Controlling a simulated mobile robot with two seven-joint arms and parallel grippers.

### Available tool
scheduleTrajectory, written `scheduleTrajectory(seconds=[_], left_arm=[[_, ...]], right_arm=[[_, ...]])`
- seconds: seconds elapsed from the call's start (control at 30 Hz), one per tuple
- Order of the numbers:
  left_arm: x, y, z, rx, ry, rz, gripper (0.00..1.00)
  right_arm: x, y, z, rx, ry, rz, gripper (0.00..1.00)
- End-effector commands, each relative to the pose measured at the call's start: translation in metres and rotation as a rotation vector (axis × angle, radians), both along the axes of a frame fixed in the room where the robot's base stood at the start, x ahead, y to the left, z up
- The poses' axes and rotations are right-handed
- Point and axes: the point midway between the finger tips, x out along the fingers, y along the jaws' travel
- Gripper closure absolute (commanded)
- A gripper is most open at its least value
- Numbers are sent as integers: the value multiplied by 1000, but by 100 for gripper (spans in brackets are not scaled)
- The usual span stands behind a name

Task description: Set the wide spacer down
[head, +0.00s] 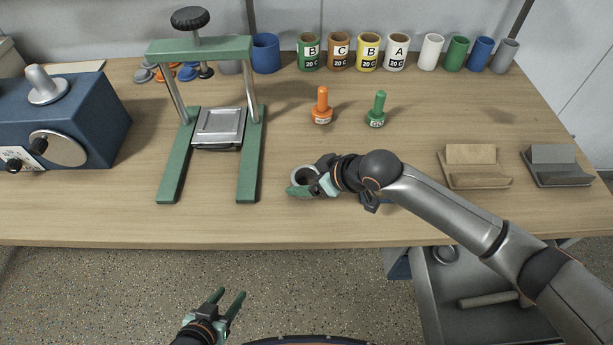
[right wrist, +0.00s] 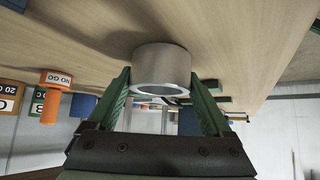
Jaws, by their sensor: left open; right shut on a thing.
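The wide spacer is a short, wide grey metal ring (head: 304,176). It sits at the front middle of the wooden table, between the fingers of my right gripper (head: 312,188), which is shut on it. In the right wrist view the ring (right wrist: 163,66) is between the two green fingers, with its rim close to or touching the table top; I cannot tell whether it rests on it. My left gripper (head: 228,300) is open and empty, low in front of the table, over the floor.
A green press frame (head: 251,165) stands left of the spacer. An orange gauge (head: 322,105) and a green gauge (head: 377,110) stand behind it. Several cups line the back. A wooden cradle (head: 472,165) and a grey cradle (head: 557,164) stand right. An open drawer (head: 450,290) is below.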

Motion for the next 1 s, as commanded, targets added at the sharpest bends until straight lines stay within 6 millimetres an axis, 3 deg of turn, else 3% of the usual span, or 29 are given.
scheduleTrajectory(seconds=[0.33,0.37,0.5,0.77,1.0], left_arm=[[0,0,-1,0,0,0,50],[0,0,0,0,0,0,50],[0,0,0,0,0,0,50],[0,0,0,0,0,0,50],[0,0,4,1,-1,-1,50]], right_arm=[[0,1,-3,2,0,0,73],[0,0,-3,2,-1,1,14],[0,0,-2,2,-1,1,0],[0,0,0,2,-1,0,0],[-12,-16,21,1,-2,-1,0]])
